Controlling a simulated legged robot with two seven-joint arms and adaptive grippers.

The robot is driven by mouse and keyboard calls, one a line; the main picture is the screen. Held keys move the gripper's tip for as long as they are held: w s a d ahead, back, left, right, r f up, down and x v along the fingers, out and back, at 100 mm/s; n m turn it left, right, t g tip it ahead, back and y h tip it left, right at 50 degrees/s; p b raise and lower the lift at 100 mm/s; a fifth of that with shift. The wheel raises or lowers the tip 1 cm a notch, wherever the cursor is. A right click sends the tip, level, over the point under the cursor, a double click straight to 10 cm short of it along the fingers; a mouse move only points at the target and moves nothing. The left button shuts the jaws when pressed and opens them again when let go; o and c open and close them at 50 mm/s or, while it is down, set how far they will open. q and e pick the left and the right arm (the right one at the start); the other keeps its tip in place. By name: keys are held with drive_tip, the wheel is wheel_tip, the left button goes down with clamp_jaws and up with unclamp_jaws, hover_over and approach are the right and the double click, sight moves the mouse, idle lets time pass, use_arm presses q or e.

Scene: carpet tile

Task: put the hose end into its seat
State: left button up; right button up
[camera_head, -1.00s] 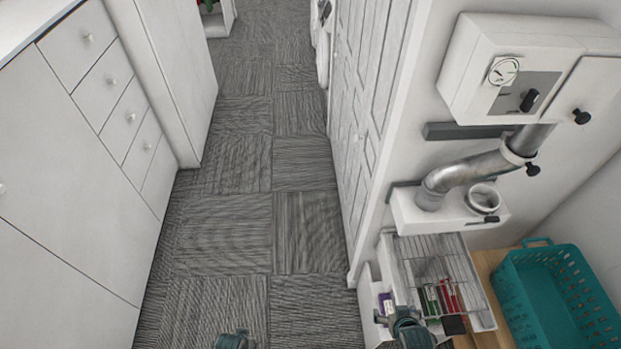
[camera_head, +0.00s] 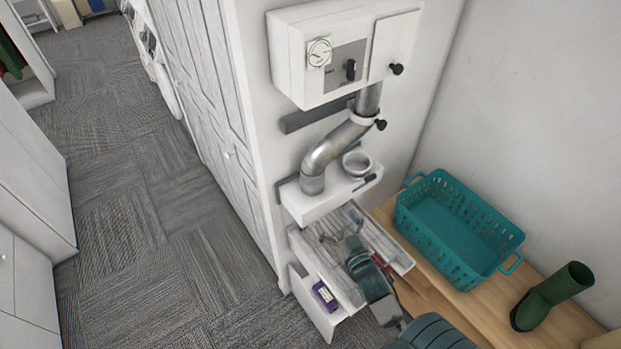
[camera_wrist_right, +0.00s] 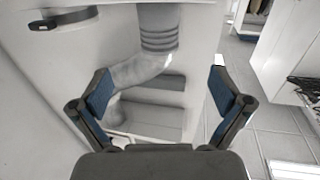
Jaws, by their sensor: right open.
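A grey metal hose (camera_head: 335,145) comes down from under a white wall unit, bends, and its end (camera_head: 313,184) rests on the left part of a white wall shelf (camera_head: 318,207). An open round ring (camera_head: 357,163), which looks like the seat, stands on the same shelf right of the hose end, empty. In the right wrist view the hose (camera_wrist_right: 155,55) shows ahead, beyond the parted fingers (camera_wrist_right: 160,92), not touched. My left gripper is out of view.
The white unit (camera_head: 340,50) has a dial and black knobs. A teal basket (camera_head: 455,230) and a green boot (camera_head: 545,300) stand on the wooden surface right. Carpet floor is clear left.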

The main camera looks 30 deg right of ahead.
sight(317, 186)
drive_tip(key=w, duration=0.4)
drive_tip(key=w+d, duration=0.1)
drive_tip(key=w, duration=0.6)
drive_tip(key=shift+w+d+p, duration=0.3)
drive_tip(key=shift+w+p, duration=0.05)
drive_tip(key=shift+w, duration=0.05)
drive_tip(key=w, duration=0.2)
drive_tip(key=w+d, duration=0.1)
drive_tip(key=w, duration=0.2)
drive_tip(key=shift+s+r, duration=0.1)
drive_tip(key=shift+c, duration=1.2)
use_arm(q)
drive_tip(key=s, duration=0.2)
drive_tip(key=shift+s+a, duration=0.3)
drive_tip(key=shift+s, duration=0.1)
use_arm(e)
drive_tip(key=c, duration=1)
